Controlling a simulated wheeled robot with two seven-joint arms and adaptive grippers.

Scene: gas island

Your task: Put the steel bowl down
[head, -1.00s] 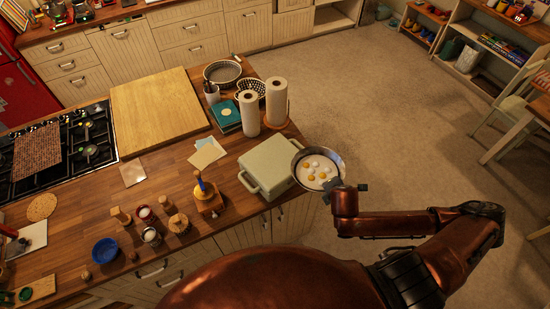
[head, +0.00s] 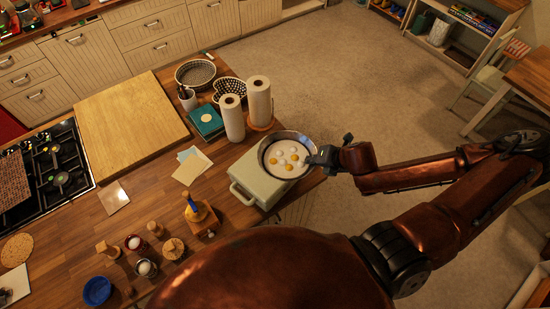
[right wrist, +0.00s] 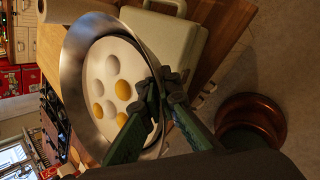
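The steel bowl (head: 287,137) is wide and shiny, with several white and yellow-brown egg-like rounds in it. It also shows large in the right wrist view (right wrist: 73,62), tilted by the camera's angle. My right gripper (head: 322,157) is at the bowl's right side in the head view. In the right wrist view its green fingers (right wrist: 163,84) close on the bowl's near rim. The bowl overlaps the far part of a cream lidded box (head: 254,181) on the counter. I cannot tell whether it touches the box. My left gripper is not in view.
Two paper rolls (head: 246,107) stand just left of the bowl. A wooden board (head: 130,120), a teal book (head: 205,121) and a bottle-topped wooden block (head: 200,216) are on the counter (head: 140,210). The counter's right edge runs close beside the box, with open floor beyond.

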